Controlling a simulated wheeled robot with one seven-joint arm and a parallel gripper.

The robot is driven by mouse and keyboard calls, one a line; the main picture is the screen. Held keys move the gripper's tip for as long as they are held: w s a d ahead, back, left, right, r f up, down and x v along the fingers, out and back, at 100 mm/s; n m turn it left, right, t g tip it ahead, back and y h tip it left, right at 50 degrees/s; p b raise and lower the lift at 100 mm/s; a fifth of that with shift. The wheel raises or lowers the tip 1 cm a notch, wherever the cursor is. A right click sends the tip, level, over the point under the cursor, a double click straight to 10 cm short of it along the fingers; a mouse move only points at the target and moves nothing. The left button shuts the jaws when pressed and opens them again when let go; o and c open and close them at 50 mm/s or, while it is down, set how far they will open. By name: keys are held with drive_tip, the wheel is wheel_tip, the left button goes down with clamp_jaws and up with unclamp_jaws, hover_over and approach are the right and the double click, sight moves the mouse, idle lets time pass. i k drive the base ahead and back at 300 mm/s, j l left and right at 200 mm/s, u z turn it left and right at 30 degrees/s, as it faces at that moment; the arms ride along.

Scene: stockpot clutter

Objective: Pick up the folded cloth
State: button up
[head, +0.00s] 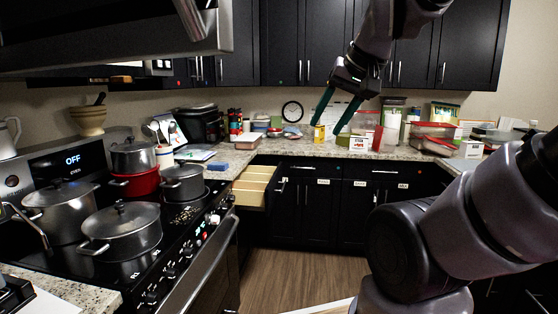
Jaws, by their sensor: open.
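My gripper (326,127) is in the upper middle of the head view, with its two teal fingers spread apart and pointing down over the back counter. Nothing shows between the fingers. I cannot pick out the folded cloth for certain. A small flat blue item (218,166) lies on the left counter beyond the stove and may be cloth or a sponge; my gripper is well to its right. A small dark green item (343,141) sits on the back counter near the right fingertip, too small to identify.
A yellow can (319,134) stands by the left fingertip. Jars and clear containers (391,125) crowd the counter to the right. An open drawer (256,184) juts out at the corner. Several pots, including a lidded stockpot (121,232), stand on the stove. The floor (295,272) is mostly clear.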

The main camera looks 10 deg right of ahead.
sight(214, 166)
drive_tip(key=i+l+z, duration=0.15)
drive_tip(key=i+z, duration=0.55)
drive_tip(key=i+l+u, duration=0.1)
drive_tip(key=i+u, duration=0.2)
drive_tip(key=i, duration=0.15)
drive_tip(key=i+l+u, duration=0.3)
drive_tip(key=i, duration=0.15)
drive_tip(key=i+u, duration=0.25)
drive_tip(key=u, duration=0.15)
drive_tip(key=i+l+u, duration=0.25)
drive_tip(key=u, duration=0.15)
drive_tip(key=i+l+u, duration=0.2)
drive_tip(key=u, duration=0.2)
drive_tip(key=i+l+u, duration=0.25)
drive_tip(key=u, duration=0.15)
